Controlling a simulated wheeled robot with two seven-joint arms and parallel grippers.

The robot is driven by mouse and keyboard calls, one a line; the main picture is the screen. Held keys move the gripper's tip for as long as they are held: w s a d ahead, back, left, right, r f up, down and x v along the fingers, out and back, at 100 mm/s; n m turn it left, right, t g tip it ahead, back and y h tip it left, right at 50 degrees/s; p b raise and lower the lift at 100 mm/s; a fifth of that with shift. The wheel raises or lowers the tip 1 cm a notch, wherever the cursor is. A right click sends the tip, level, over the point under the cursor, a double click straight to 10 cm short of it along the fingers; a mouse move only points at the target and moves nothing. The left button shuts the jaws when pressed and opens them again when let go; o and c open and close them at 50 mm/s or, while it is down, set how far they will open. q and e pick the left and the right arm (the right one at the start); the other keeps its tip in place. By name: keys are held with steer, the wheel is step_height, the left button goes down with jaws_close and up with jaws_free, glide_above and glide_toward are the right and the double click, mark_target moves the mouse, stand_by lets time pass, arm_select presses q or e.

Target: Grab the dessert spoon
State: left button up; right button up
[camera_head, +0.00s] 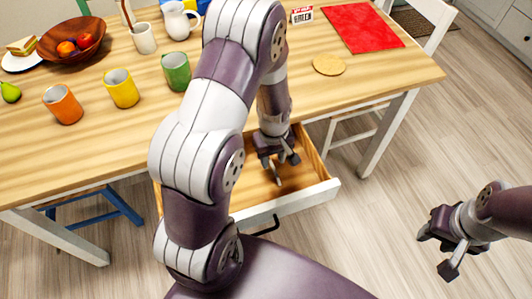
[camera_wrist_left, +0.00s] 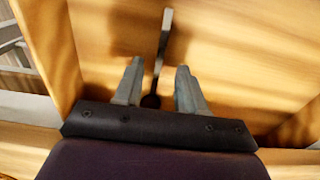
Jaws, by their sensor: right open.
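The dessert spoon (camera_wrist_left: 164,45) lies in the open wooden drawer (camera_head: 250,195); in the left wrist view its handle points away and its dark end sits between my fingers. My left gripper (camera_head: 278,165) reaches down into the drawer. In the left wrist view its two fingers (camera_wrist_left: 158,88) are apart, one on each side of the spoon, with gaps showing, so it is open and not closed on it. In the head view the spoon is hard to make out beside the gripper. My right gripper (camera_head: 437,254) is open and empty above the floor at the right.
The drawer's white front (camera_head: 290,204) and side walls surround my left gripper. The wooden table (camera_head: 120,140) above holds orange (camera_head: 63,104), yellow (camera_head: 122,88) and green (camera_head: 177,71) mugs, a fruit bowl (camera_head: 72,38) and a red mat (camera_head: 362,27). The floor at right is clear.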

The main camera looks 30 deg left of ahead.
arm_select(q)
step_height(320, 180, down, 3)
steer(key=shift+w+r, duration=0.1)
jaws_close()
steer(key=shift+r, duration=0.15)
